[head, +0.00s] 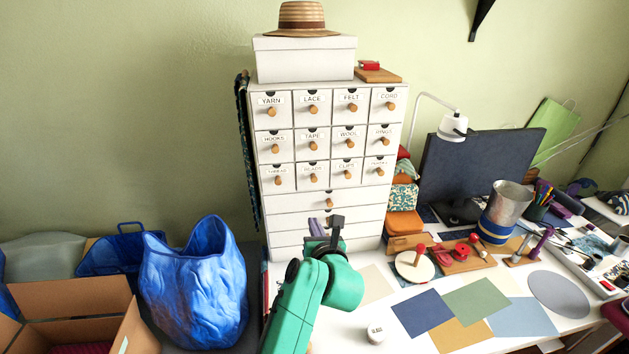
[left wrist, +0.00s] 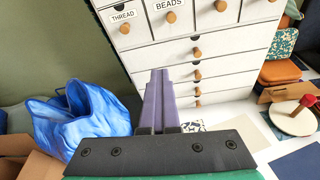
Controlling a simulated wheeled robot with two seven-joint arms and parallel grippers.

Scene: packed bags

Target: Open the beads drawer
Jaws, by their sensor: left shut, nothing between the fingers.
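The beads drawer (head: 302,183) is in the third row of small drawers in the white cabinet, second from the left. It has a round wooden knob and looks shut, flush with its neighbours. In the left wrist view the beads drawer (left wrist: 150,26) is at the top, with its label and knob in sight. My left gripper (head: 316,226) is below it, in front of the wide lower drawers. Its purple fingers (left wrist: 159,78) are together and empty, pointing at the cabinet, apart from the beads knob. My right gripper is not in view.
A blue bag (head: 193,290) and an open cardboard box (head: 75,290) stand left of the cabinet. A desk with a monitor (head: 478,168), stamps and coloured paper sheets (head: 423,313) is to the right. A straw hat (head: 302,18) sits on a white box on top.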

